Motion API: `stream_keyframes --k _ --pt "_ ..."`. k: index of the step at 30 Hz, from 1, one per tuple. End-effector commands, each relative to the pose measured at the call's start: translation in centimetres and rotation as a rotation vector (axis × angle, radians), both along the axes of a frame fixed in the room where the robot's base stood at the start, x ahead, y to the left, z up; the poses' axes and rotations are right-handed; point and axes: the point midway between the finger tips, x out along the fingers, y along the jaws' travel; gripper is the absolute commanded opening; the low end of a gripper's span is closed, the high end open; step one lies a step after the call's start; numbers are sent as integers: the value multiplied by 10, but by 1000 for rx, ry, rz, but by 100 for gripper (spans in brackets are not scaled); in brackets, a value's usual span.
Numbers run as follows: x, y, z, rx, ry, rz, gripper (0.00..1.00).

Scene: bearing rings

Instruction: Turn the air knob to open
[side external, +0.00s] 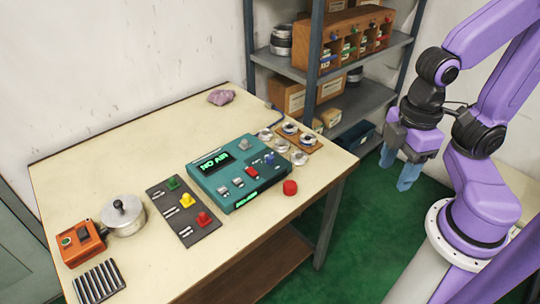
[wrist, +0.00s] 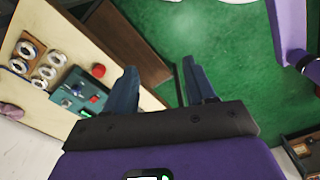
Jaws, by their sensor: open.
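A teal control box (side external: 237,176) stands on the table, its display (side external: 214,160) reading "NO AIR" in green. On its top are a grey knob (side external: 244,144), a small blue knob (side external: 269,158), a red switch (side external: 252,171) and grey switches. I cannot tell from markings which knob is the air knob. The box also shows in the wrist view (wrist: 78,93), small and at the left. My gripper (side external: 398,172) is open and empty, off the table's right side above the green floor, well apart from the box. Its two blue fingers also show in the wrist view (wrist: 162,88).
A dark plate with coloured buttons (side external: 183,211), a round metal pot (side external: 125,215) and an orange box (side external: 80,243) are to the left. A shelf rack (side external: 318,60) stands behind.

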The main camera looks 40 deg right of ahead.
Motion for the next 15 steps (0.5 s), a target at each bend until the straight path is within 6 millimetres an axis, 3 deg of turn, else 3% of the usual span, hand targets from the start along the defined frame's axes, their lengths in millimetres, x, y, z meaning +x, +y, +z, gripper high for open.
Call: stream_keyframes --k 5,8,15 --pt "27 18 7 -5 1 15 54" --pt "62 36 13 -12 5 39 54" --pt "174 61 14 -24 18 117 54"
